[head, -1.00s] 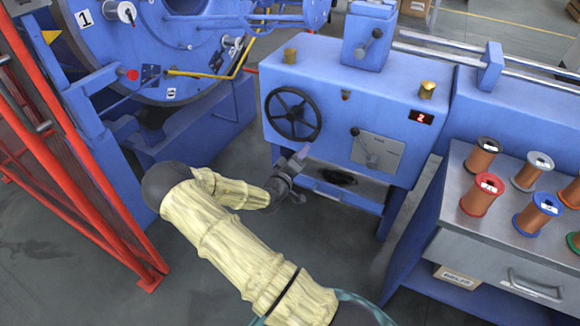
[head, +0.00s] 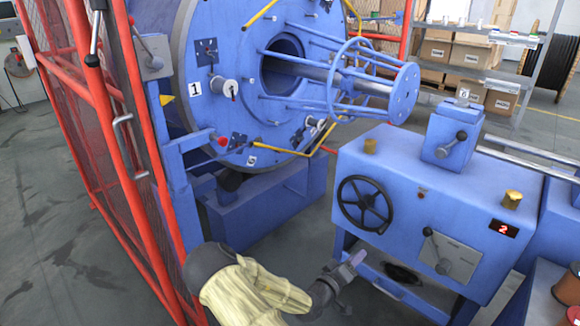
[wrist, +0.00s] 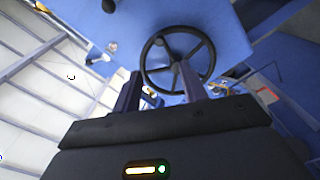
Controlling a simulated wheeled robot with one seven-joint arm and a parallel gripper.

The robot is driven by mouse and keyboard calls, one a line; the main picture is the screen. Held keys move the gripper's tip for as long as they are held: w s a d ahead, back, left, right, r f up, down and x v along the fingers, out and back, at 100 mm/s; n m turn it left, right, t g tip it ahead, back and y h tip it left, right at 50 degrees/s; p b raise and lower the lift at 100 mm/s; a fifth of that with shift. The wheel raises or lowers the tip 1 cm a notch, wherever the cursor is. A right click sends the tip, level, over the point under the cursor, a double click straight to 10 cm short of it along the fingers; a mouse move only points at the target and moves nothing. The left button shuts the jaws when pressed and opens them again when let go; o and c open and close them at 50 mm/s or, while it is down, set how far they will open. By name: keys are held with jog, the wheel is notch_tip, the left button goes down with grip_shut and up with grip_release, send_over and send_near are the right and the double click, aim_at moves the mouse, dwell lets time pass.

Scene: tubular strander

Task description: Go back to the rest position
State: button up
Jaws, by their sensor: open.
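My gripper (head: 352,262) is in the lower middle of the head view, in front of and below the handwheel of a blue machine. In the wrist view my gripper (wrist: 158,88) shows two dark fingers spread apart with nothing between them. The black handwheel (head: 365,203) is on the front of the blue machine housing (head: 430,185). The handwheel also shows beyond the fingers in the wrist view (wrist: 178,62); I cannot tell the exact gap. My arm, in a pale yellow cover, comes up from the bottom edge of the head view.
A red mesh fence (head: 95,130) stands at the left. The large blue strander disc (head: 225,100) is behind, with its base (head: 265,205) near my arm. A lever panel (head: 452,257) is right of the handwheel. A copper spool (head: 567,288) shows at lower right. Grey floor is open between.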

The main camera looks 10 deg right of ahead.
jog(key=s+a+f+m+g+y, duration=0.2)
jog(key=s+a+m+g+y, duration=0.25)
jog(key=a+y, duration=0.5)
jog(key=s+a+r+n+g+y, duration=0.2)
jog(key=s+a+r+y, duration=0.1)
jog(key=s+r, duration=0.4)
jog(key=s+a+r+n+g+y, duration=0.1)
jog(key=s+a+r+n+y, duration=0.15)
jog(key=s+r, duration=0.4)
notch_tip(320, 180, up, 32)
jog(key=s+m+p, duration=0.1)
jog(key=p, duration=3.1)
jog(key=shift+s, duration=0.2)
jog(key=shift+a+g, duration=0.1)
jog(key=shift+g, duration=0.15)
